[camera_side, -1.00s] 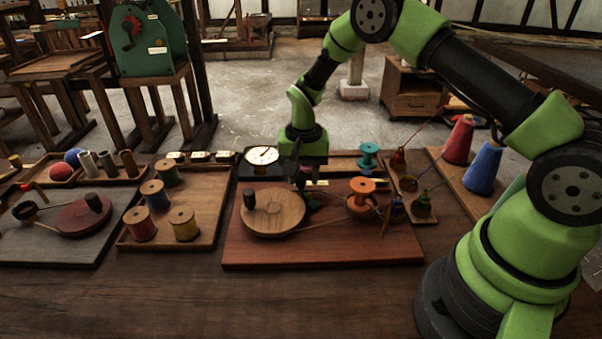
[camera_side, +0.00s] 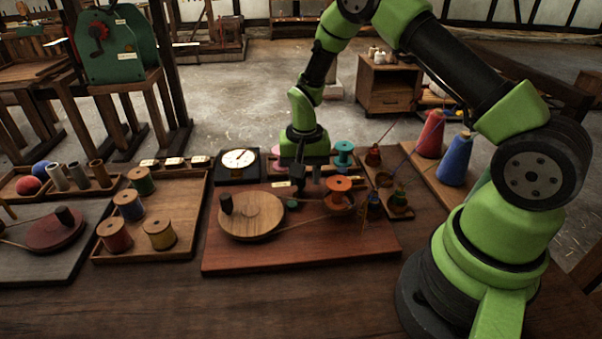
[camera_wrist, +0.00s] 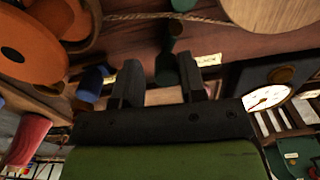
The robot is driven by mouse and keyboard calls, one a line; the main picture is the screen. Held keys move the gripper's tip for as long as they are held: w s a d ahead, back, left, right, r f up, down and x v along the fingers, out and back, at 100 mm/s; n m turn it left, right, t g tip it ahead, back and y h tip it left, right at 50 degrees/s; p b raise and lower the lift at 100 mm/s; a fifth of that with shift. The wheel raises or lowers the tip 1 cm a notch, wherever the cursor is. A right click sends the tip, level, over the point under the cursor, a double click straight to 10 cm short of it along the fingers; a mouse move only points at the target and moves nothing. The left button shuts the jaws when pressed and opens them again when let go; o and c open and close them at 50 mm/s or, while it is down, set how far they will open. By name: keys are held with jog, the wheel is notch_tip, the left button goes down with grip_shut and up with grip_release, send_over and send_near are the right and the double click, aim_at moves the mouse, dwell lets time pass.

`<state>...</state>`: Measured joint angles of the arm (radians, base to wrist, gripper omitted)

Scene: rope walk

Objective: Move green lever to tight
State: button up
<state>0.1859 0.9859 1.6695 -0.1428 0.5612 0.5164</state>
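The green lever (camera_side: 292,203) stands low on the red-brown board between the wooden wheel (camera_side: 251,215) and the orange spool (camera_side: 338,190). In the wrist view its dark green handle (camera_wrist: 165,67) shows in the gap between my fingertips, nearer the right finger. My gripper (camera_side: 298,182) points down over the lever; in the wrist view the gripper (camera_wrist: 161,75) has its fingers apart. I cannot tell whether a finger touches the lever. A small label (camera_wrist: 208,59), seemingly reading slack, lies right of the fingers; another label (camera_wrist: 158,97) shows between them, too small to read.
A round white dial (camera_side: 239,159) stands behind the wheel; it also shows in the wrist view (camera_wrist: 266,97). A cord runs from the wheel towards the orange spool. A teal spool (camera_side: 344,153) and a tray of spools (camera_side: 185,205) stand close by. The table front is clear.

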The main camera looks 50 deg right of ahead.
jog(key=shift+w+a, duration=0.1)
jog(key=shift+w, duration=0.1)
dwell(0.3)
jog(key=shift+r, duration=3.55)
jog(key=s+a+r+n+t+y, duration=0.1)
jog(key=s+a+r+n+t, duration=0.15)
jog(key=s+r, duration=0.5)
jog(key=s+a+r+n+t, duration=0.15)
jog(key=s+a+r, duration=0.25)
jog(key=r, duration=0.7)
jog(key=s+a+r+n+t+y, duration=0.1)
jog(key=s+a+t, duration=0.1)
jog(key=s, duration=0.6)
jog(key=shift+s+a+r+n+t, duration=0.25)
jog(key=shift+r+n+t, duration=0.1)
jog(key=shift+t, duration=0.25)
